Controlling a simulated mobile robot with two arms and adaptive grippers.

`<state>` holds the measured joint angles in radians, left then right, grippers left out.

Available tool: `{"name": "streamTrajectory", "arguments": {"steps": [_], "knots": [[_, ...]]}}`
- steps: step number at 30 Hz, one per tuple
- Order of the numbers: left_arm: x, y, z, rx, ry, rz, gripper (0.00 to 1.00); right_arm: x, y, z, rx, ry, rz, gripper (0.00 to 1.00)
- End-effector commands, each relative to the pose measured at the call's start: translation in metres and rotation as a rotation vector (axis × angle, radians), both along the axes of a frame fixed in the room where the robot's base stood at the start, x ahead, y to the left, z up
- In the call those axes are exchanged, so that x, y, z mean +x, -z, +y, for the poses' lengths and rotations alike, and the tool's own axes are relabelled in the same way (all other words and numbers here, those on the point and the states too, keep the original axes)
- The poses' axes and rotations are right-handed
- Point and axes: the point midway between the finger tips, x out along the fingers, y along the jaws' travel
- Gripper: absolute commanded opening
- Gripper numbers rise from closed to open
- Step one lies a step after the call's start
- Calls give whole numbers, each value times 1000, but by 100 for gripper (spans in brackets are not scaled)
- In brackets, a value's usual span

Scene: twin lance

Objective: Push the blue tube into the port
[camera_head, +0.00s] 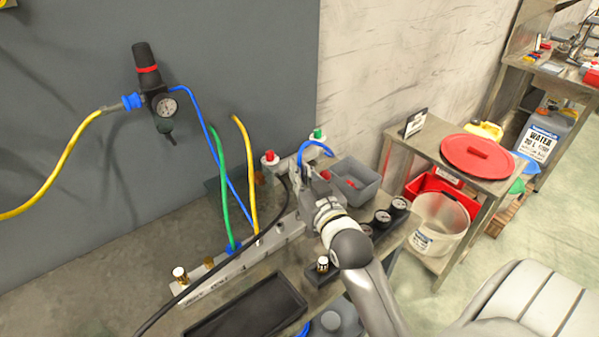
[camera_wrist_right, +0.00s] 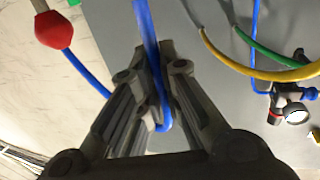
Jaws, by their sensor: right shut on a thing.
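A short blue tube (camera_head: 316,145) arches above my right gripper (camera_head: 312,175) in the head view. In the right wrist view my right gripper (camera_wrist_right: 155,110) is shut on the blue tube (camera_wrist_right: 147,25), which runs down between the fingers. A further blue length (camera_wrist_right: 94,76) shows to the left of the fingers. The metal manifold bar (camera_head: 207,280) lies along the bench, with green and yellow tubes standing in its fittings. The gripper is over the bar's far right end. I cannot tell which opening is the port; the gripper hides that area. My left gripper is not in view.
Red (camera_head: 270,156) and green (camera_head: 318,133) knobs stand close to the gripper. A grey bin (camera_head: 358,172) is to its right, with several gauges (camera_head: 383,217) in front. A black cable (camera_head: 215,274) crosses the bar. A black tray (camera_head: 250,312) is at the front.

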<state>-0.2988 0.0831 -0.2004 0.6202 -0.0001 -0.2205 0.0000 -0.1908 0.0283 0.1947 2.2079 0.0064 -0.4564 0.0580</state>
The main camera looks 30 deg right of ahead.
Motion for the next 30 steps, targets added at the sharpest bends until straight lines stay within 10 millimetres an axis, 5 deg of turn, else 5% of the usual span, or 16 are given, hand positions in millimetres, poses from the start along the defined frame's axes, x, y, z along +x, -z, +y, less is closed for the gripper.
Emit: {"name": "streamTrajectory", "arguments": {"steps": [8,30], "knots": [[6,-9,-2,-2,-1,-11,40,-1,-2,0,0,-1,1,0],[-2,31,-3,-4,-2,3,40,-1,58,1,1,-1,0,0]]}}
